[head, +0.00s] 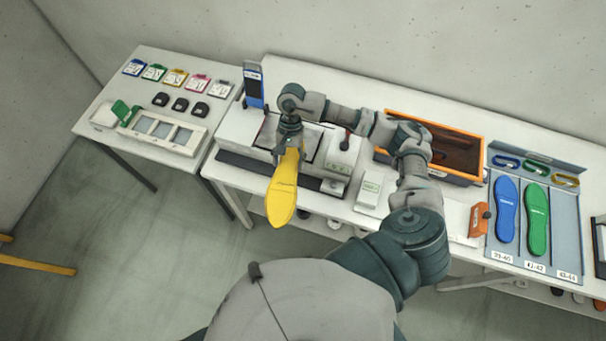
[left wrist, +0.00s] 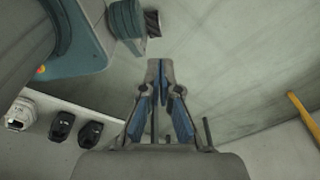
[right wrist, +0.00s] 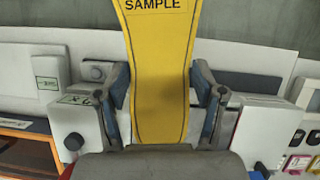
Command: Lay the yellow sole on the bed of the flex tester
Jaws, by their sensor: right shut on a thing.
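The yellow sole (head: 283,190) is held by my right gripper (head: 289,145), with its free end pointing down and toward me past the table's front edge. In the right wrist view the sole (right wrist: 160,90) stands between the two fingers and bears the word SAMPLE. The white flex tester (head: 343,158) is just behind and to the right of the sole. My right gripper and arm hide part of its bed, which has a dark outline. My left gripper (left wrist: 160,68) shows only in the left wrist view, empty, with its fingertips together.
A blue upright device (head: 254,85) stands left of the tester. An orange-edged crate (head: 470,178) is at right. Blue (head: 506,208) and green (head: 537,218) soles lie on a grey rack farther right. A side table (head: 110,85) at left holds cards and dark pieces.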

